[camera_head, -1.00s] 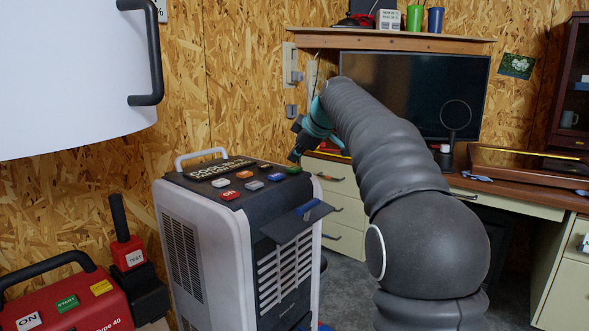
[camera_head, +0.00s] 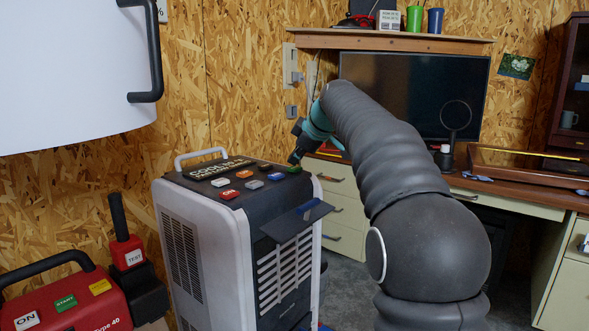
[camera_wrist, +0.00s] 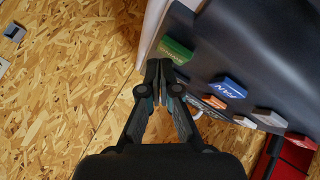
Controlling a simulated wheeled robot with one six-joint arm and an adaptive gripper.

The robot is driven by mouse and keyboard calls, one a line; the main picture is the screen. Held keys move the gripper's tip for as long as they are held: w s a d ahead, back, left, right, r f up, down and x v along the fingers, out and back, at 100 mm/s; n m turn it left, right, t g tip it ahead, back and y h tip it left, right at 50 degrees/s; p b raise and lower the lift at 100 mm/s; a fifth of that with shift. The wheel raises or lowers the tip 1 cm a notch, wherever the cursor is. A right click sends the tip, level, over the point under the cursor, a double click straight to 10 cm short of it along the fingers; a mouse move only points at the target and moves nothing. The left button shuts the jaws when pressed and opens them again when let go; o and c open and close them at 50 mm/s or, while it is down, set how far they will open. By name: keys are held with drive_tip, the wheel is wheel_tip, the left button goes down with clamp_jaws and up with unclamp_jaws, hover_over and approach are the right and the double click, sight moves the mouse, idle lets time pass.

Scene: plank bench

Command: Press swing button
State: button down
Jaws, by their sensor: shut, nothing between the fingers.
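The cooler (camera_head: 205,235) stands at the centre left with a dark top panel of coloured buttons. A green button (camera_head: 294,169) sits at the panel's right back corner; it also shows in the wrist view (camera_wrist: 176,50). A blue button (camera_wrist: 228,88) beside it reads FAN. I cannot read a swing label on any button. My gripper (camera_head: 293,161) is shut and empty, with its tips right by the green button. In the wrist view the fingertips (camera_wrist: 158,66) overlap the green button's lower edge; I cannot tell whether they touch it.
Orange (camera_head: 244,174), grey (camera_head: 254,185), white (camera_head: 221,183) and red (camera_head: 229,195) buttons lie close by on the panel. The cooler has a raised handle (camera_head: 200,154) at its back left. A desk (camera_head: 520,190) stands to the right.

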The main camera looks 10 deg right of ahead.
sight(296, 168)
drive_tip(key=shift+f+b, duration=0.4)
drive_tip(key=shift+f, duration=0.1)
idle(0.5)
drive_tip(key=shift+r, duration=0.1)
drive_tip(key=shift+r+p, duration=0.8)
drive_tip(key=shift+p, duration=0.05)
wheel_tip(296, 168, up, 5)
drive_tip(key=p, duration=0.4)
drive_tip(key=shift+p, duration=0.3)
